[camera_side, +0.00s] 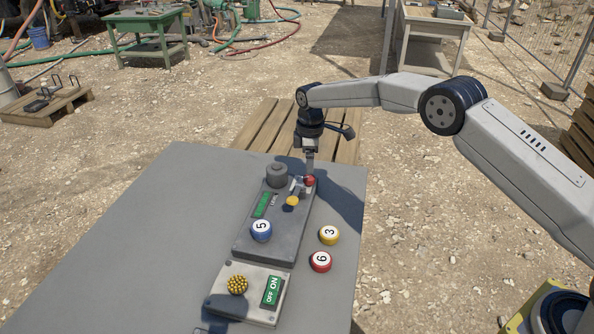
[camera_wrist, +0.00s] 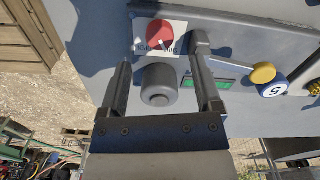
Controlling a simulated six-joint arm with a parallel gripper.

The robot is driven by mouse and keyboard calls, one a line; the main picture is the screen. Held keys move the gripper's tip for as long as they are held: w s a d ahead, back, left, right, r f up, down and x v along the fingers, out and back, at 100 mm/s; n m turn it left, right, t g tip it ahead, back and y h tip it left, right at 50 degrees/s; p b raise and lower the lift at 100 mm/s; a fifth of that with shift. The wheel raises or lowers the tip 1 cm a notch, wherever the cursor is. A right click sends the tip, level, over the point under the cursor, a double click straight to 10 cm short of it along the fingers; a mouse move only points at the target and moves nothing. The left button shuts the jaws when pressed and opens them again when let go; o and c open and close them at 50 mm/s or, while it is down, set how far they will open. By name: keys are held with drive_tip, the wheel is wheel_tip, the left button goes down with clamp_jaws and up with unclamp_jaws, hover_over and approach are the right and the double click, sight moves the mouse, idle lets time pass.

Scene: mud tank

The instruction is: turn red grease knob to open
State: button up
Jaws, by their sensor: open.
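The red knob (camera_wrist: 159,34) sits on a white label plate (camera_wrist: 178,40) with small dark lettering I cannot read. It also shows in the side view (camera_side: 310,181), at the far right end of the grey control panel (camera_side: 262,243). My gripper (camera_wrist: 163,53) is open and empty. In the wrist view the red knob lies just beyond and between its fingertips. In the side view my gripper (camera_side: 304,181) points down beside the red knob and partly hides it. Whether a finger touches the knob I cannot tell.
A grey round knob (camera_side: 277,173) stands left of my gripper. A yellow knob (camera_side: 292,201) and blue ball 5 (camera_side: 261,229) are on the panel. Yellow ball 3 (camera_side: 329,235) and red ball 6 (camera_side: 320,261) lie to the right. An OFF/ON switch box (camera_side: 254,312) is in front.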

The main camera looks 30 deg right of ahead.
sight(309, 177)
drive_tip(key=shift+f, duration=2.65)
clamp_jaws()
